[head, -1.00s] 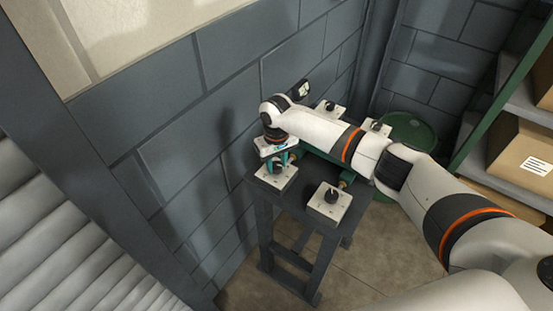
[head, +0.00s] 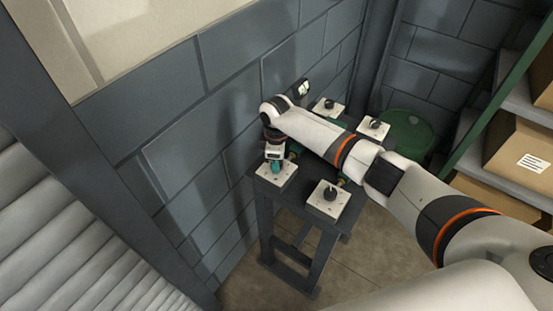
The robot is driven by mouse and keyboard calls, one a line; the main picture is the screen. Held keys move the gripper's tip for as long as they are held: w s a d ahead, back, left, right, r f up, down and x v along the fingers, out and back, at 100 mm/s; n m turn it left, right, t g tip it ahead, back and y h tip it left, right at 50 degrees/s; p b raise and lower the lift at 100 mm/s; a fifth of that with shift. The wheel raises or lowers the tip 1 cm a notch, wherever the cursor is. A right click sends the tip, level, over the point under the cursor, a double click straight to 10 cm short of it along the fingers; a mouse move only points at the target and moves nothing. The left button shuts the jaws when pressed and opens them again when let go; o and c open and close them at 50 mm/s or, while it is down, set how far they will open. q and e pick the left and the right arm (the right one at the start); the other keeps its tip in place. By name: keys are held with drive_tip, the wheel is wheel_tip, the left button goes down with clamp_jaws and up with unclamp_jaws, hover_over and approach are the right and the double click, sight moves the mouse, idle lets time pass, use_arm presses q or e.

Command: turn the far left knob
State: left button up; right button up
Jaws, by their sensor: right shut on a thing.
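A small dark table (head: 296,207) carries several pale square plates with dark round knobs. The plate at the table's left corner (head: 268,178) is under my right gripper (head: 277,168). The gripper points down with teal fingers and is shut on the knob there, which the fingers mostly hide. Another knob (head: 330,193) sits on the near right plate. Two more knobs stand on the far side, one at the back (head: 329,103) and one at the right (head: 375,123). My left gripper is not in view.
A grey block wall (head: 190,110) runs close behind and left of the table. A green drum (head: 410,130) stands beyond it. Shelving with cardboard boxes (head: 520,150) is at the right. My right arm covers the table's middle.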

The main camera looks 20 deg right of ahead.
drive_tip(key=n, duration=0.4)
drive_tip(key=shift+r+n, duration=0.1)
drive_tip(key=shift+n, duration=0.2)
drive_tip(key=n, duration=0.4)
drive_tip(key=shift+n, duration=0.4)
drive_tip(key=o, duration=1)
wheel_tip(320, 180, up, 12)
drive_tip(key=b, duration=0.3)
